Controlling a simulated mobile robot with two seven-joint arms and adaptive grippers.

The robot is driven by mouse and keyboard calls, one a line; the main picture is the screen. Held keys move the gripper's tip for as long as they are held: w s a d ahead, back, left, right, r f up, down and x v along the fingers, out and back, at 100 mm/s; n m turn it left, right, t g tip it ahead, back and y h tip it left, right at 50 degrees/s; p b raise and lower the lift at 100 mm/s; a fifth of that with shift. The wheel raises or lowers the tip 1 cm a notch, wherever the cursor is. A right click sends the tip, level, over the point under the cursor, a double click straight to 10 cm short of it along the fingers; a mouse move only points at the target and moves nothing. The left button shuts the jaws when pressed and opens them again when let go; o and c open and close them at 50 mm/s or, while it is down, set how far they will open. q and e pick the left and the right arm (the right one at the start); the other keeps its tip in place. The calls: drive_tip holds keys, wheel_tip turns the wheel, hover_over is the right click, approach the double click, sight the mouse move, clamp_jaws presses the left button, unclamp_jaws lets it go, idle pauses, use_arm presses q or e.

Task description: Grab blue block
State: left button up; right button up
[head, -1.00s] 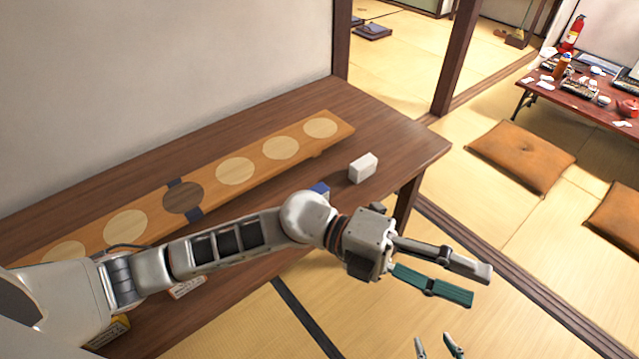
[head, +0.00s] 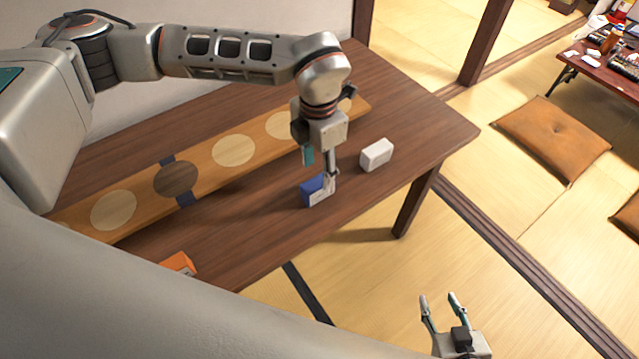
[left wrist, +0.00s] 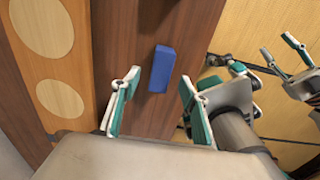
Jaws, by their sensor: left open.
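The blue block (head: 313,189) stands on the dark wooden table near its front edge. It also shows in the left wrist view (left wrist: 161,68), ahead of the fingers and near the middle between them. My left gripper (head: 318,171) points down over the block, open and empty. In the head view one finger partly covers the block; I cannot tell if they touch. In the left wrist view both fingers (left wrist: 158,94) are spread apart. My right gripper (head: 440,297) is open and empty beyond the table's front edge, low in the head view.
A white block (head: 376,154) stands to the right of the blue block. An orange box (head: 178,262) lies at the table's front, partly hidden by my arm. A long board with round discs (head: 205,167) lies behind. The table (head: 432,132) is bare at its right end.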

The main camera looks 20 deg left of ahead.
sight(318, 182)
use_arm(q)
drive_tip(key=shift+s+f, duration=0.15)
drive_tip(key=shift+f, duration=3.05)
drive_tip(key=c, duration=1.2)
